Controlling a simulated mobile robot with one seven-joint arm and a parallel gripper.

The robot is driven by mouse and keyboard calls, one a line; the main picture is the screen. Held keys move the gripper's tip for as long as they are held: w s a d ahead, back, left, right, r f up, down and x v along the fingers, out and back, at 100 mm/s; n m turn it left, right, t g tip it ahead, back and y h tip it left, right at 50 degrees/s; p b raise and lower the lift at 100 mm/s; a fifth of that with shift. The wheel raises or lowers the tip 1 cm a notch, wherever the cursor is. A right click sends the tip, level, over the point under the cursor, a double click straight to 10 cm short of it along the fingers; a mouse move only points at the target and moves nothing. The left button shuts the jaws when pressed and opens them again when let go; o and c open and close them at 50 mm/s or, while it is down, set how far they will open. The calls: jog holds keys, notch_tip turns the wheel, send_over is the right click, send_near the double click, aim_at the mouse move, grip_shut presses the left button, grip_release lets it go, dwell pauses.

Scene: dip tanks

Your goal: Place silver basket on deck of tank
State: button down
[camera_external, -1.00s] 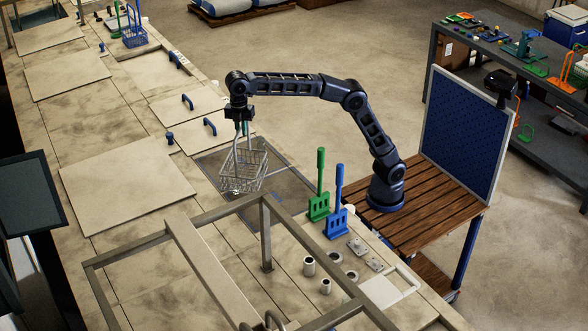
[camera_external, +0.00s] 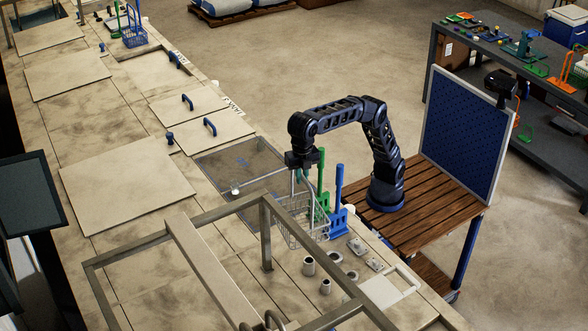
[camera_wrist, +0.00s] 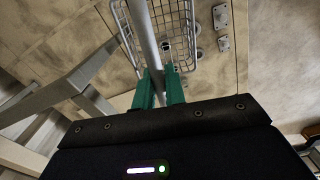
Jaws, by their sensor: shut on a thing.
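The silver wire basket (camera_external: 299,228) hangs from my gripper (camera_external: 300,172) by its tall handle. In the wrist view my gripper (camera_wrist: 159,88) has its green fingers shut on the grey handle, and the wire basket (camera_wrist: 178,38) is beyond them. The basket is over the deck (camera_external: 287,270) of the tank, in front of the green and blue racks. I cannot tell whether its bottom touches the deck. The open tank (camera_external: 245,165) lies to its upper left, with a rod across it. A frame post partly overlaps the basket's left side.
A green long-handled rack (camera_external: 321,165) and a blue one (camera_external: 338,210) stand close by the basket. Small metal cylinders (camera_external: 308,266) and plates (camera_external: 357,246) lie on the deck nearby. A metal frame (camera_external: 220,212) rises at the front left.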

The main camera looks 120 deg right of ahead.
jog(key=s+a+f+n, duration=0.1)
jog(key=s+a+f, duration=0.25)
jog(key=a, duration=0.85)
jog(key=s+a+f, duration=0.3)
jog(key=s+a, duration=0.2)
jog(key=a, duration=0.6)
jog(key=s+a+f+n, duration=0.1)
jog(key=s+a+f, duration=0.25)
jog(key=a, duration=0.85)
notch_tip(320, 180, down, 8)
jog(key=shift+s+r, duration=0.2)
jog(key=shift+s, duration=0.15)
jog(key=c, duration=1.5)
grip_release()
jog(key=shift+f, duration=0.1)
jog(key=shift+o, duration=0.2)
notch_tip(320, 180, up, 12)
